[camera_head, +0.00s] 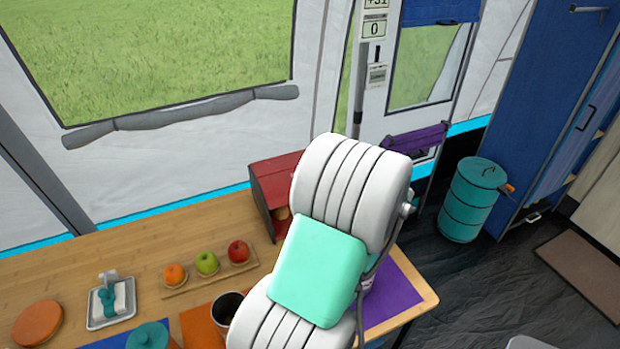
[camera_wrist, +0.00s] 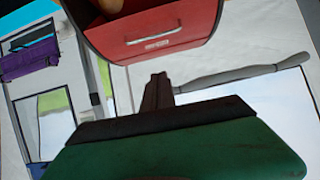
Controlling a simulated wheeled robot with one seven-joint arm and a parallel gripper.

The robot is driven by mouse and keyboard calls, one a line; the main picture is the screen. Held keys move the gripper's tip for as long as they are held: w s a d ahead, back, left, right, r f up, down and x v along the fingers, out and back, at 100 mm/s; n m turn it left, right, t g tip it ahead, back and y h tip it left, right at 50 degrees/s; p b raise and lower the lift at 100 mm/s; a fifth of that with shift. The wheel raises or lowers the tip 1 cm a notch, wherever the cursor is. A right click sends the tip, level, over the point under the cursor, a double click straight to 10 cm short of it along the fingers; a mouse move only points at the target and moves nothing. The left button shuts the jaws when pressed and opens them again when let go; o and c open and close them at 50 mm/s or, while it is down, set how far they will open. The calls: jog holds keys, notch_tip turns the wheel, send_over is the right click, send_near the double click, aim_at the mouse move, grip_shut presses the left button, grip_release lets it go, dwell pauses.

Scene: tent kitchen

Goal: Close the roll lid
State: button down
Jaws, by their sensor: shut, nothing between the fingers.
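A red box with a roll lid stands on the wooden table, partly hidden behind my arm in the head view. Its red lid (camera_head: 274,171) is up and the dark front opening shows, with a brown loaf (camera_head: 283,213) inside. The wrist view appears upside down. It shows the red lid (camera_wrist: 160,22) with its grey handle (camera_wrist: 154,35), and the brown loaf (camera_wrist: 122,8) at the top edge. My gripper (camera_wrist: 157,82) has its dark fingers together and empty, close to the lid's handle edge and seemingly apart from it. My arm hides the gripper in the head view.
Left of the box, a wooden tray (camera_head: 168,293) holds an orange and two apples. The tent wall rises close behind the box.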

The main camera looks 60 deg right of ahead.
jog(key=p+x, duration=0.2)
jog(key=x, duration=0.8)
jog(key=shift+w+p, duration=0.1)
jog(key=shift+p, duration=0.2)
jog(key=shift+s+a+f+p, duration=0.25)
jog(key=shift+s+f, duration=0.25)
jog(key=shift+s+a+f+p, duration=0.2)
jog(key=shift+s+a+f, duration=0.05)
jog(key=shift+s+f, duration=0.25)
jog(key=shift+s+a+f, duration=0.25)
jog(key=shift+a+f, duration=0.05)
jog(key=shift+f, duration=0.15)
jog(key=shift+f, duration=0.1)
